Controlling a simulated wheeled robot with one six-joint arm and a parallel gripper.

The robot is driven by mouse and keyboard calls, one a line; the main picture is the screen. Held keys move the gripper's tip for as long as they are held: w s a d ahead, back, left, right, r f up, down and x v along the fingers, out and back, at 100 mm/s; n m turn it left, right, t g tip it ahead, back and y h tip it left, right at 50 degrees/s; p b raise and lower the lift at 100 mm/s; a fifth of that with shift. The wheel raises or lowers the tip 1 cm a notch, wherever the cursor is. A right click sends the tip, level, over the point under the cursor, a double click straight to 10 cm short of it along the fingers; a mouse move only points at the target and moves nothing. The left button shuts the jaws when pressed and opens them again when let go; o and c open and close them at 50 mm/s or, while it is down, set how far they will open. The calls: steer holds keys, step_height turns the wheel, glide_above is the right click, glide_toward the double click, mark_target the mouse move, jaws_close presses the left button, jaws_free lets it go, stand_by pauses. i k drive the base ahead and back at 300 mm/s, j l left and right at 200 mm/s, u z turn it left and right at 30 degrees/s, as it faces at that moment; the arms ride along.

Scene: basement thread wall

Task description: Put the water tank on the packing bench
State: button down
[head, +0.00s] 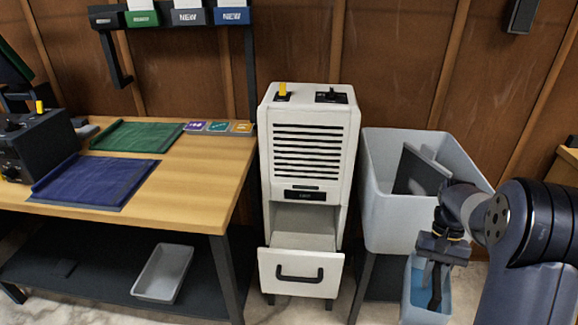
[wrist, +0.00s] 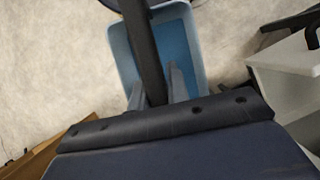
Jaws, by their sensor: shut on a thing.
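The water tank (head: 413,292) is a pale blue open box with blue water inside and a dark handle bar across its top. In the head view it hangs at the lower right, in front of the grey bin. My gripper (head: 436,262) is above it, shut on its handle. In the wrist view the tank (wrist: 120,50) lies beyond my gripper's fingers (wrist: 158,88), with the dark bar running between them. The packing bench (head: 205,185) is the wooden-topped table at the left of the head view, well away from the tank.
A white dehumidifier (head: 348,150) stands between bench and tank, its lower front drawer (head: 270,265) pulled out. A grey bin (head: 385,215) holds a dark panel. Blue (head: 95,182) and green (head: 135,136) mats lie on the bench; its front right top is bare.

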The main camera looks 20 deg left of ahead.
mark_target(200, 187)
steer(key=k+j+z, duration=0.15)
steer(key=z, duration=0.25)
steer(key=k+j+z, duration=0.15)
steer(key=z, duration=0.2)
steer(key=k+z, duration=0.15)
steer(key=z, duration=0.25)
steer(key=k+j+u, duration=0.1)
steer(key=k, duration=0.15)
steer(key=k+j+u, duration=0.1)
steer(key=k, duration=0.2)
steer(key=k+u, duration=0.1)
steer(key=u, duration=0.35)
steer(key=j+u, duration=0.15)
steer(key=u, duration=0.3)
steer(key=k+j+u, duration=0.1)
steer(key=u, duration=0.3)
